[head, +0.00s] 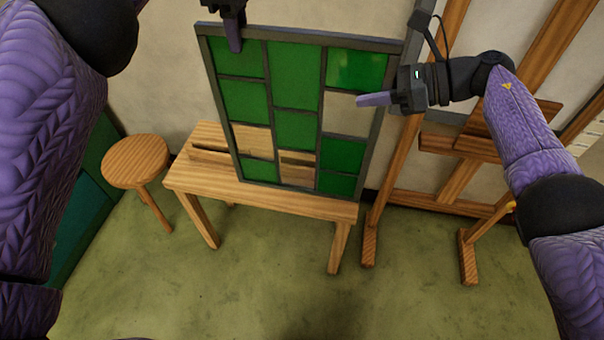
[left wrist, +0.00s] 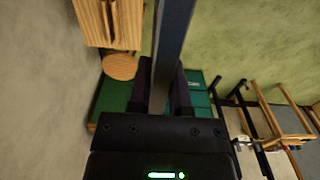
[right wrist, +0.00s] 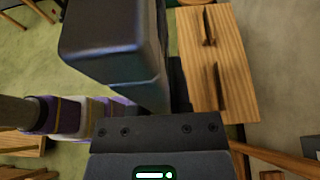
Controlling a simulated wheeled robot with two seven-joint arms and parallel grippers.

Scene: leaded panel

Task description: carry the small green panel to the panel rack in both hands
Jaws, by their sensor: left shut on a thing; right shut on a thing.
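The green panel (head: 297,88) hangs upright and slightly tilted in the head view, with green panes in a dark frame and several clear panes. My left gripper (head: 235,40) is shut on its top edge near the left corner. In the left wrist view the panel's dark frame bar (left wrist: 175,35) runs between the fingers. My right gripper (head: 378,99) is shut on the panel's right edge, in its upper half. A low wooden bench with slots (head: 330,209), apparently the panel rack, stands behind the panel's lower part; I cannot tell whether they touch. It also shows in the right wrist view (right wrist: 238,70).
A round wooden stool (head: 135,161) stands left of the bench. A wooden easel (head: 455,186) stands close on the right, behind my right arm. A pale wall is behind. The green floor (head: 270,280) in front is clear.

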